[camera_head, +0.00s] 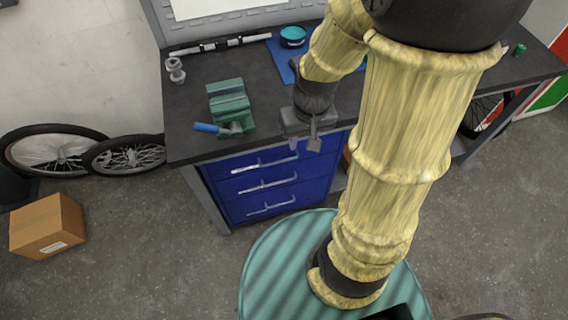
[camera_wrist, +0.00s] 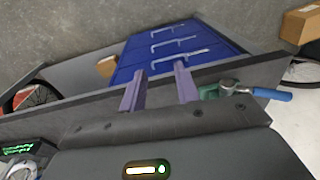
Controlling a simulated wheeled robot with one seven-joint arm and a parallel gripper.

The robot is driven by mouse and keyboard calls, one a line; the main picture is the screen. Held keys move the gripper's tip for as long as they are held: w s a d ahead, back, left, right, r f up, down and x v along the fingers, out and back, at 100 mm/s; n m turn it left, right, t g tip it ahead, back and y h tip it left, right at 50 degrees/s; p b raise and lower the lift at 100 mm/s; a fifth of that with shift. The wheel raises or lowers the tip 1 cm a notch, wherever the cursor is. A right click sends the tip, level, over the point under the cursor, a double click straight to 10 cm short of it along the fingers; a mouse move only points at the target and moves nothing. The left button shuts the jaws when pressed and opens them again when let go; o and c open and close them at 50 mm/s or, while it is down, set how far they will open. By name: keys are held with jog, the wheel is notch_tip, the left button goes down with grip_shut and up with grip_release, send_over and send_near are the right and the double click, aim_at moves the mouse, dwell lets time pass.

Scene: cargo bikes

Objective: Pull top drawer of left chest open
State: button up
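A blue chest (camera_head: 281,198) with three drawers and silver bar handles sits under the dark bench. Its top drawer (camera_head: 232,160) looks closed, with its handle (camera_head: 265,163) just below the bench edge. The wrist view shows the chest upside down, with the top drawer's handle (camera_wrist: 181,55) nearest the bench edge. My gripper (camera_head: 304,143) is open and empty, pointing down near the bench's front edge, right of that handle. In the wrist view my gripper's fingers (camera_wrist: 160,84) are apart, with nothing between them. My arm hides the bench to the right, so any other chest there is hidden.
On the bench (camera_head: 190,100) are a green vise (camera_head: 230,100) with a blue-handled tool (camera_head: 212,128), a blue mat (camera_head: 280,62) and a teal bowl (camera_head: 293,36). A cardboard box (camera_head: 47,227) and wheels (camera_head: 125,155) stand left. Floor before the chest's left side is clear.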

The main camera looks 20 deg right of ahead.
notch_tip(320, 180, down, 16)
jog(key=w+d+g+y+b, duration=0.1)
jog(key=d+g+y+b, duration=0.3)
jog(key=b, duration=0.6)
jog(key=m+t+y+b, duration=0.2)
jog(key=t+y+b, duration=0.95)
jog(key=b, duration=0.65)
send_near(284, 160)
jog(key=s+d+f+g+y, duration=0.1)
jog(key=s+d+f+y, duration=0.1)
jog(key=d, duration=0.5)
jog(key=shift+w+d+r+h, duration=0.1)
jog(key=shift+w+d+h, duration=0.05)
jog(key=shift+d+h, duration=0.1)
jog(key=shift+a, duration=0.1)
jog(key=b+x, duration=0.2)
jog(key=x, duration=1.5)
jog(key=shift+a, duration=0.2)
jog(key=shift+c, duration=0.2)
